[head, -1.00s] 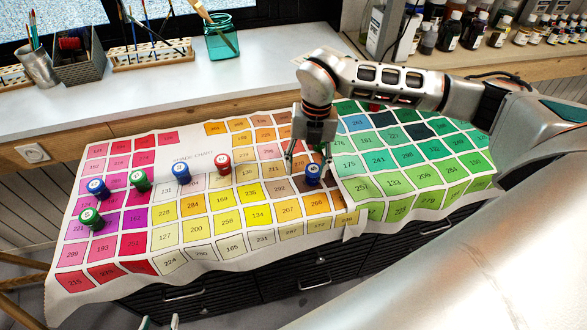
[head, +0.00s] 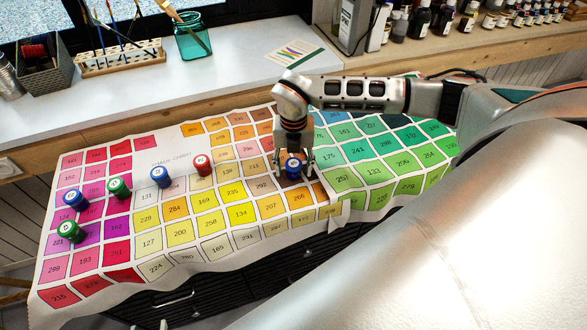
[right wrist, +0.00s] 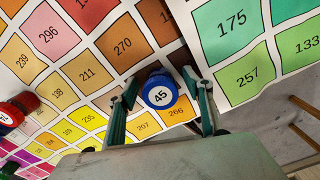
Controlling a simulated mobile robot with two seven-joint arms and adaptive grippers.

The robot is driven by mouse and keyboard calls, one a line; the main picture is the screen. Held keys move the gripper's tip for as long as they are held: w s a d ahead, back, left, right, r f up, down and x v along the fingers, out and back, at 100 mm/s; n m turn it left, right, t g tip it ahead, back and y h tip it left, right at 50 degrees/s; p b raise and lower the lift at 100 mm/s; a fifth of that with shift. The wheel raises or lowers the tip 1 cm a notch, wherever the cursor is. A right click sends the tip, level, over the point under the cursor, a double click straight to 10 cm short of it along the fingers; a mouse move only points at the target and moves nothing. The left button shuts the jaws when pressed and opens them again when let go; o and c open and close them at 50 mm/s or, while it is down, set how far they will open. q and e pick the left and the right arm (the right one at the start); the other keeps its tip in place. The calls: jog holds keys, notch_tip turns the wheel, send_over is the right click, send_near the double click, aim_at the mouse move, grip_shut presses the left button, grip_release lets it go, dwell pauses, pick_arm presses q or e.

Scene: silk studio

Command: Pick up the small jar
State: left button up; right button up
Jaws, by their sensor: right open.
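A small blue jar (head: 293,168) with a round white label stands on the colour chart under my right gripper. In the right wrist view its lid (right wrist: 160,95) reads 45. My right gripper (head: 294,171) is open, with one finger on each side of this jar. The wrist view shows the open fingers (right wrist: 160,104) flanking it; whether they touch it I cannot tell. Other small jars stand at the left of the chart: a red one (head: 202,166), blue ones (head: 161,177) and green ones (head: 119,188). Only a small tip at the bottom edge may be my left gripper (head: 163,325).
The cloth chart (head: 172,139) of numbered colour squares covers the dark drawer cabinet (head: 275,268) and hangs over its front.

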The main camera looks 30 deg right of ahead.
jog(key=c, duration=1.2)
jog(key=shift+r, duration=0.15)
